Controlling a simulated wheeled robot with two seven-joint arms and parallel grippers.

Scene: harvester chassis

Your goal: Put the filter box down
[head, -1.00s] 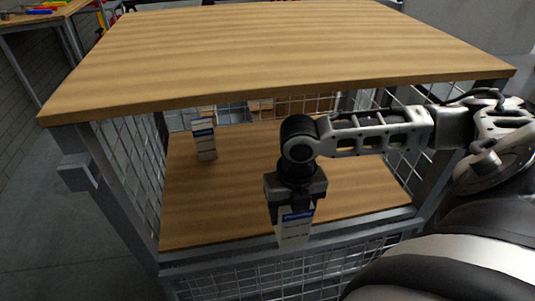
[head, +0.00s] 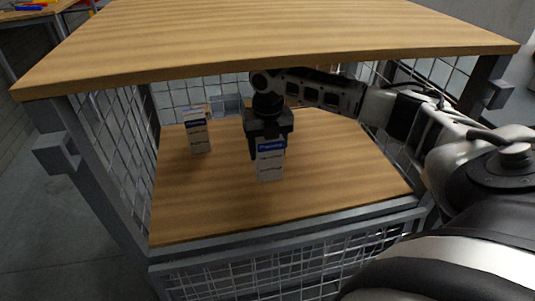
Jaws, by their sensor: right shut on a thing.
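A white filter box (head: 270,166) with a blue label band is upright in my right gripper (head: 268,142). The gripper points down and is shut on the top part of the box. The box is over the wooden lower shelf (head: 225,200), inside the cage frame. I cannot tell whether its bottom touches the shelf. A second white and blue box (head: 198,134) stands upright on the shelf to the left, apart from the held one. My left gripper is not in view.
A wooden top board (head: 260,40) lies close above my right arm. Wire mesh and grey posts (head: 100,180) close the sides, and a grey rail (head: 290,226) runs along the shelf's front edge. The shelf is clear in front and to the right.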

